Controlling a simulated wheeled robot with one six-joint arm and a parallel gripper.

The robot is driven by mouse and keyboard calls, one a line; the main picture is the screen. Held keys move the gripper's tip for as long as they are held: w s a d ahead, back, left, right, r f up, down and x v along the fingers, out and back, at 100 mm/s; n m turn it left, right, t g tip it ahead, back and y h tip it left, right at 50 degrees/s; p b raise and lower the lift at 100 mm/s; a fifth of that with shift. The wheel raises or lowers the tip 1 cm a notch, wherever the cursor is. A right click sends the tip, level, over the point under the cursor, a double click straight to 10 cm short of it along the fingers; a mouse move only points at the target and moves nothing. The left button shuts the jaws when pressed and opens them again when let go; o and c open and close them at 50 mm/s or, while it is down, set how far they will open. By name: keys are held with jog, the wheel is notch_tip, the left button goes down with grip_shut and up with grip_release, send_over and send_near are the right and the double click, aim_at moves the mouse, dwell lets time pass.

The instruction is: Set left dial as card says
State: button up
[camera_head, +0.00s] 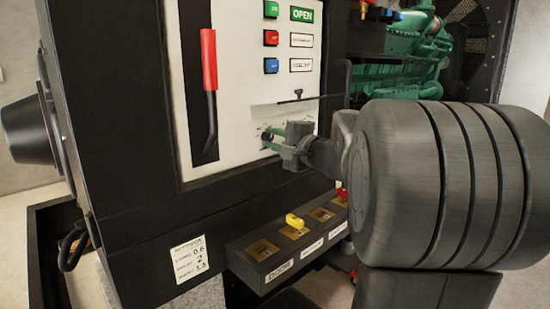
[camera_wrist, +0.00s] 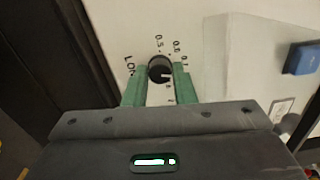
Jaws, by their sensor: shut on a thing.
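My gripper (camera_head: 272,138) is at the lower part of the white panel. In the wrist view its green fingers (camera_wrist: 160,76) stand on both sides of a small black dial (camera_wrist: 159,66) and are shut on it. A small white mark shows on the dial's face, pointing roughly to the right. Scale numbers such as 0.5 and 0.6 are printed above it, with a partly hidden word starting "LO" to its left. The white card (camera_head: 196,258) on the black cabinet has several lines; the first value reads 0.6, with 2 below it.
A red-handled lever (camera_head: 208,75) is left of my gripper. Green, red and blue buttons (camera_head: 271,38) sit above; a blue one (camera_wrist: 303,56) shows in the wrist view. A black ledge (camera_head: 290,240) with a yellow part (camera_head: 295,222) is below.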

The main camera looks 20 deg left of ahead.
jog(key=n+b, duration=0.2)
jog(key=b, duration=0.1)
jog(key=n+b, duration=0.2)
jog(key=b, duration=0.1)
jog(key=n+b, duration=0.2)
jog(key=b, duration=0.2)
jog(key=shift+f, duration=0.4)
jog(key=n+b, duration=0.3)
jog(key=b, duration=0.1)
jog(key=shift+r+n, duration=0.2)
jog(key=shift+n, duration=0.2)
jog(key=shift+r+n+b, duration=0.1)
jog(key=shift+n+b, duration=0.4)
jog(key=shift+b, duration=0.2)
jog(key=shift+r, duration=0.1)
jog(key=o, duration=1)
jog(key=v, duration=1.3)
jog(key=shift+s+d, duration=0.1)
jog(key=shift+d, duration=0.25)
